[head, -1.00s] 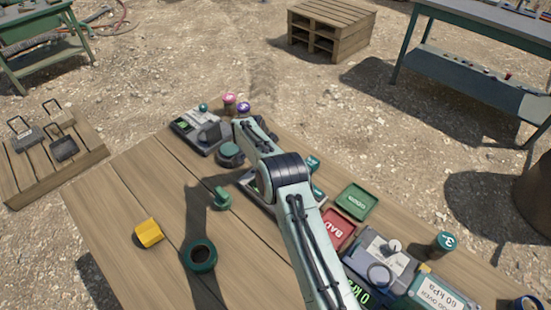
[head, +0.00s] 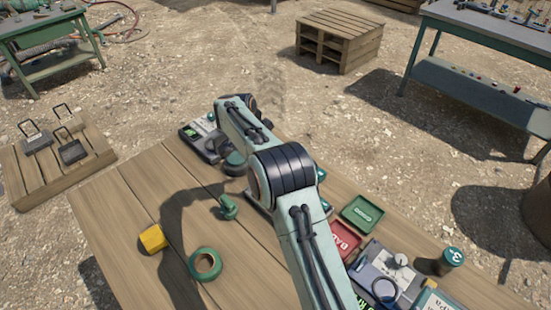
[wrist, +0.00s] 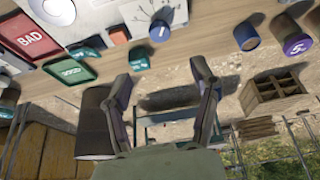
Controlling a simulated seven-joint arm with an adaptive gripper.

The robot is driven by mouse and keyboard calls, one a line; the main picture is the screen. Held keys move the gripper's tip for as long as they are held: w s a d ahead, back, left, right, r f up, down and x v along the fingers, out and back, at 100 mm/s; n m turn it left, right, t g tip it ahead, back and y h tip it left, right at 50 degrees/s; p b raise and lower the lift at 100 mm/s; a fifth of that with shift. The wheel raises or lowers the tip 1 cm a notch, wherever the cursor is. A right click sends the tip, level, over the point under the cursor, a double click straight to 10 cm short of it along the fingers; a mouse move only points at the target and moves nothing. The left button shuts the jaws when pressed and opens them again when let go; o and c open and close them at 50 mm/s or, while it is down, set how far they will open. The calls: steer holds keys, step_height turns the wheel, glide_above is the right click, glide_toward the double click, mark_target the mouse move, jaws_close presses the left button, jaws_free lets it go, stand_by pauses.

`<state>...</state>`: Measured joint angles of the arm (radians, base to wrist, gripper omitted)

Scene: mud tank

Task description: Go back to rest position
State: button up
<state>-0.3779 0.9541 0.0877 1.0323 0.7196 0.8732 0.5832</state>
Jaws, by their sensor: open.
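My gripper (wrist: 163,85) is open and empty in the wrist view, its two fingers spread apart with ground and a far table showing between and beyond them. In the head view my arm rises from the lower middle over the wooden table (head: 125,215), and its own links hide the gripper. No object is held.
On the table are a yellow block (head: 153,239), a green ring (head: 205,264), a small green piece (head: 229,207), a green GOOD tray (head: 362,213), a red BAD tray (head: 344,240) and a lidded cup (head: 449,261). A pallet stack (head: 338,42) stands beyond.

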steer(key=shift+s+a+r, duration=0.1)
steer(key=shift+r, duration=0.15)
